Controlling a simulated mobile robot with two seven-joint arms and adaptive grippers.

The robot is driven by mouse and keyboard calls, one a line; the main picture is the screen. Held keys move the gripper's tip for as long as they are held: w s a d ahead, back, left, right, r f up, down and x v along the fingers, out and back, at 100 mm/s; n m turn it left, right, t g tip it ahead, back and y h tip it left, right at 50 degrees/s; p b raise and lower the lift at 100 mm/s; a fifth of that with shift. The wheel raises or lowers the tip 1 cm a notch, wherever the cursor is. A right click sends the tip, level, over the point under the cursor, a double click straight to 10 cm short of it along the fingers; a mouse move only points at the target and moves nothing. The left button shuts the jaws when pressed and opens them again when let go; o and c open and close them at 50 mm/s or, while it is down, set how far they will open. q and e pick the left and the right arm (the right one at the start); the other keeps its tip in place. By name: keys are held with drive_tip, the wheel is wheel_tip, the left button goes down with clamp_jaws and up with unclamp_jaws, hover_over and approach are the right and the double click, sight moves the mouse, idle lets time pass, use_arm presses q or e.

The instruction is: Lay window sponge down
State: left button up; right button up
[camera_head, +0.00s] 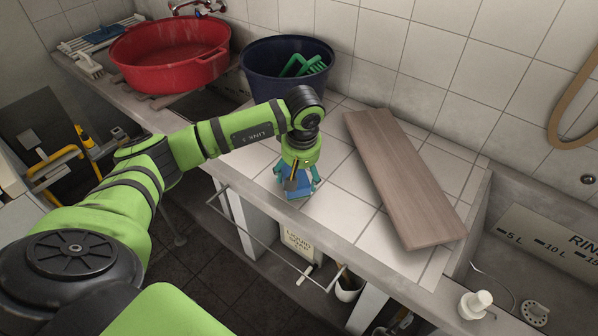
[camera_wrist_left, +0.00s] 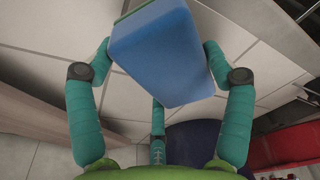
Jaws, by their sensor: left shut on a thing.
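My left gripper (camera_wrist_left: 158,55) has teal fingers closed on both sides of the sponge (camera_wrist_left: 165,62), which fills the upper middle of the left wrist view. The gripper points down over the white tiled counter (camera_head: 335,205), near its front edge. I cannot tell whether the sponge touches the tiles. The fingers hide part of it in the head view. My right gripper is not in view.
A wooden board (camera_head: 405,180) lies on the counter to the right. A dark blue tub (camera_head: 268,75) with green things in it stands behind. A red basin (camera_head: 150,65) is at the back left. A concrete sink (camera_head: 545,240) is at the right. Bare tiles surround the gripper.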

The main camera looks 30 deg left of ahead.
use_arm(q)
drive_tip(key=shift+f+b, duration=0.7)
drive_tip(key=shift+f, duration=0.1)
idle(0.9)
drive_tip(key=o, duration=0.9)
drive_tip(key=shift+r, duration=0.1)
drive_tip(key=shift+r+p, duration=1.75)
drive_tip(key=shift+r, duration=1.25)
drive_tip(key=shift+f, duration=0.1)
